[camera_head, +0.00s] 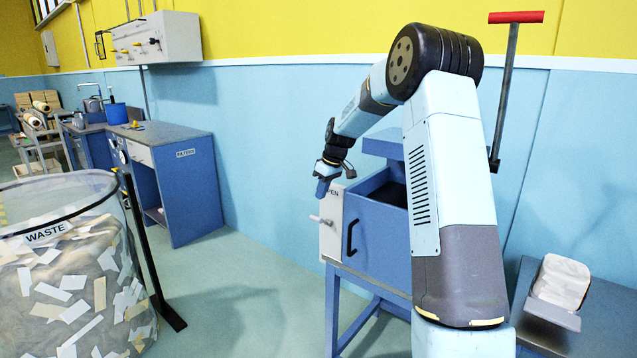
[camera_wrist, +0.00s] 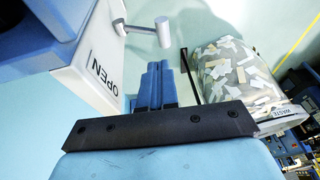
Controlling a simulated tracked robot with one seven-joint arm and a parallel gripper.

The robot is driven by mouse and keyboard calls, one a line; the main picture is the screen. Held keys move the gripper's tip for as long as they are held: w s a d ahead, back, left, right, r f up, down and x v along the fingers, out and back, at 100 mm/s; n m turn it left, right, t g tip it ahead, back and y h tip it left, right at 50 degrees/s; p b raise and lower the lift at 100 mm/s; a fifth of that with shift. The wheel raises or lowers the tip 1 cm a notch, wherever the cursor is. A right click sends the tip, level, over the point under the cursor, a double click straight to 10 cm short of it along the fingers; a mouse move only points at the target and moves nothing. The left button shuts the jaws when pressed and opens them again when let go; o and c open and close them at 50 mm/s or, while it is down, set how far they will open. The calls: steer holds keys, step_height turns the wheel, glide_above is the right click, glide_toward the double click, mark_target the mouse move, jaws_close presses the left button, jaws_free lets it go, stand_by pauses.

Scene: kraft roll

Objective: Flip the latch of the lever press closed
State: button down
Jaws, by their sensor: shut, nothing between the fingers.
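The lever press (camera_head: 375,240) is a blue box on blue legs, partly hidden behind my arm. Its pale side panel (camera_head: 331,215) carries the word OPEN, which also shows in the wrist view (camera_wrist: 97,72). The latch (camera_head: 321,220) is a small light grey lever sticking out from that panel towards the left. In the wrist view the latch (camera_wrist: 163,32) shows as a shaft with a cylindrical end, just beyond my fingertips. My gripper (camera_head: 323,188) is shut and empty, with blue fingers, above the latch in the head view. I see a gap between fingers and latch in the wrist view (camera_wrist: 153,68).
A tall lever with a red grip (camera_head: 515,17) rises behind the press. A clear WASTE bin (camera_head: 62,290) stands at the left, a dark post (camera_head: 150,250) beside it. A blue FILTERS bench (camera_head: 187,185) stands farther back. The floor between bin and press is clear.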

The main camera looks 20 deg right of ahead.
mark_target(322, 221)
steer(key=shift+s+x, duration=0.2)
steer(key=shift+x, duration=0.8)
steer(key=shift+s+x, duration=0.15)
steer(key=shift+x, duration=0.85)
steer(key=shift+s+x, duration=0.2)
steer(key=shift+x, duration=0.75)
steer(key=shift+f, duration=0.15)
